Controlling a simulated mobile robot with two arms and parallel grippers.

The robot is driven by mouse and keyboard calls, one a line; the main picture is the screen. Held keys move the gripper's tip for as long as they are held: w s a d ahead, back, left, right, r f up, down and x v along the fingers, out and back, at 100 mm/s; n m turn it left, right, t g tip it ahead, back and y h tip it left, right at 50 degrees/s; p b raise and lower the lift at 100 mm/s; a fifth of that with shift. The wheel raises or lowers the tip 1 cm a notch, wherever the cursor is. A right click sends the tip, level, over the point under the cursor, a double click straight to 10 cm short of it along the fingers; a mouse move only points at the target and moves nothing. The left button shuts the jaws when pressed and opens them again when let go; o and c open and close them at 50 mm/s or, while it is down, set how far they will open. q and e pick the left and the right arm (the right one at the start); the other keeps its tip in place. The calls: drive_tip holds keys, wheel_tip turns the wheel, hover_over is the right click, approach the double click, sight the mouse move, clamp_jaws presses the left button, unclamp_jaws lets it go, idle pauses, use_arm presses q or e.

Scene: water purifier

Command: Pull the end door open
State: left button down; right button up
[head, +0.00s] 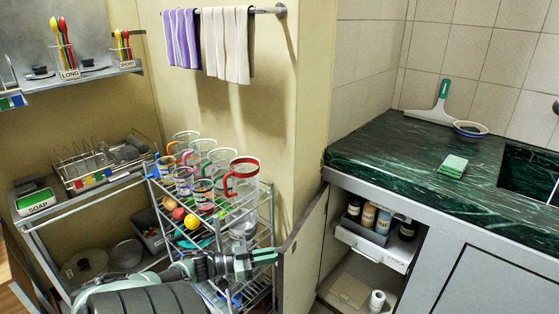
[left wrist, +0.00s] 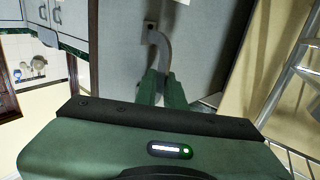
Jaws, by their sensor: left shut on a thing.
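The end door (head: 304,250) of the counter stands wide open, swung out to the left of the cabinet opening. My left gripper (head: 265,258) is at the outer face of the door, near its free edge. In the left wrist view my left gripper (left wrist: 160,92) is shut on the grey curved door handle (left wrist: 159,45), which is fixed to the grey door face (left wrist: 200,45). The handle is hard to make out in the head view. My right gripper is in neither view.
Inside the cabinet are bottles (head: 368,216), a white STOCK tray (head: 370,248) and a white roll (head: 377,300). A wire rack (head: 268,215) with jugs stands close left of the door. The green counter (head: 385,155) is above the cabinet.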

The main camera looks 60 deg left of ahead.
use_arm(q)
drive_tip(key=c, duration=1.8)
unclamp_jaws()
drive_tip(key=shift+w, duration=0.1)
drive_tip(key=shift+f, duration=0.1)
drive_tip(key=shift+d, duration=0.1)
